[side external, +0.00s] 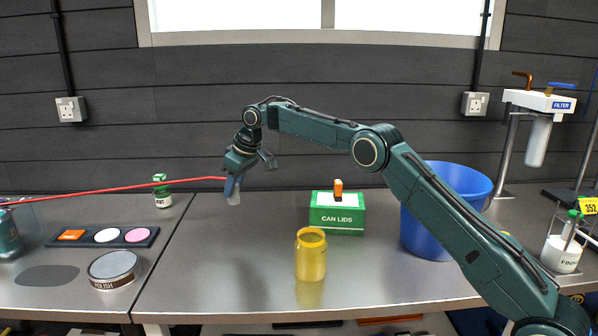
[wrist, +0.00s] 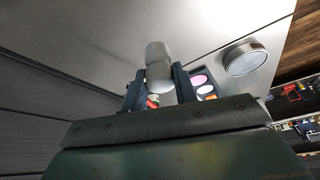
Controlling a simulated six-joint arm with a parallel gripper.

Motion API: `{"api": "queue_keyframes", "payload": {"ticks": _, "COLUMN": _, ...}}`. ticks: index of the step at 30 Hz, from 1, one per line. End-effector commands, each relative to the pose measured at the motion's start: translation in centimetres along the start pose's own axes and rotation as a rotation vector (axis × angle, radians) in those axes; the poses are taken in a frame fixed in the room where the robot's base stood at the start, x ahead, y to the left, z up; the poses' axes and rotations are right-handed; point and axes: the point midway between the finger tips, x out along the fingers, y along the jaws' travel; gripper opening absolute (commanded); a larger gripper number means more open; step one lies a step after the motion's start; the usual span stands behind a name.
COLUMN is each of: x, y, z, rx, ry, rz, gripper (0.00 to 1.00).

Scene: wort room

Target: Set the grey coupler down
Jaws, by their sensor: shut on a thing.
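The grey coupler (side external: 234,197) is a small pale-grey cylinder held below my gripper (side external: 232,183), clear above the steel bench (side external: 215,270) near its back. In the wrist view the coupler (wrist: 158,62) sits between the two dark fingers of my gripper (wrist: 159,76), which are shut on it. The fingers hide part of its lower side.
A red line (side external: 120,189) runs from the left edge to my gripper. A yellow jar (side external: 311,260), a green can-lids box (side external: 337,216) and a blue bucket (side external: 428,235) stand to the right. A polish tin (side external: 113,268) and dark tray (side external: 60,242) lie left. Bench below is clear.

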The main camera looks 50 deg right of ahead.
Motion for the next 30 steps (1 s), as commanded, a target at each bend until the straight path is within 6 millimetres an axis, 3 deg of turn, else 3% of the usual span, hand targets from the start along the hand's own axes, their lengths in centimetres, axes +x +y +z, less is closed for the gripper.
{"api": "queue_keyframes", "payload": {"ticks": 3, "x": -1.3, "y": 4.5, "z": 1.4, "rx": 0.097, "ry": 0.001, "rz": 0.041, "gripper": 0.06}}
{"api": "queue_keyframes", "payload": {"ticks": 15, "x": -6.2, "y": 17.5, "z": 7.9, "rx": 0.415, "ry": 0.002, "rz": 0.172, "gripper": 0.06}}
{"api": "queue_keyframes", "payload": {"ticks": 23, "x": -10.0, "y": 24.8, "z": 13.6, "rx": 0.626, "ry": 0.002, "rz": 0.259, "gripper": 0.06}}
{"api": "queue_keyframes", "payload": {"ticks": 30, "x": -13.9, "y": 30.6, "z": 19.7, "rx": 0.821, "ry": 0.002, "rz": 0.340, "gripper": 0.06}}
